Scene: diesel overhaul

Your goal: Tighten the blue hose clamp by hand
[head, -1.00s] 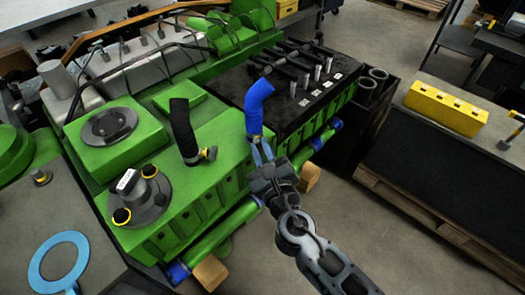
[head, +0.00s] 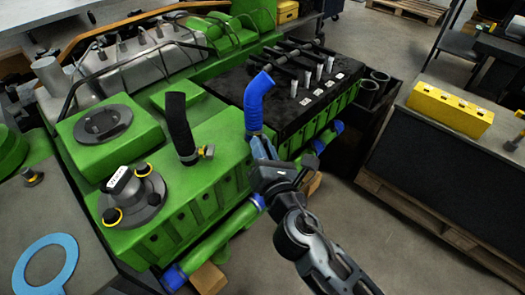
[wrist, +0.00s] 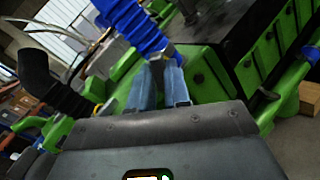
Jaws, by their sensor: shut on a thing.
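The blue hose (head: 258,98) stands bent on the green engine block, beside the black battery-like top. Its clamp (wrist: 162,52) is a small grey piece at the hose's lower end in the wrist view; in the head view it is mostly hidden by my gripper. My gripper (head: 262,147) reaches up from the lower right to the hose base. Its blue-grey fingers (wrist: 160,80) are close together in the wrist view, with their tips at the clamp. It is shut on the clamp, though the exact contact is hard to see.
A grey round fitting (head: 132,195) sits at the engine's front. A yellow block (head: 449,110) lies on the right bench. Open floor lies below right.

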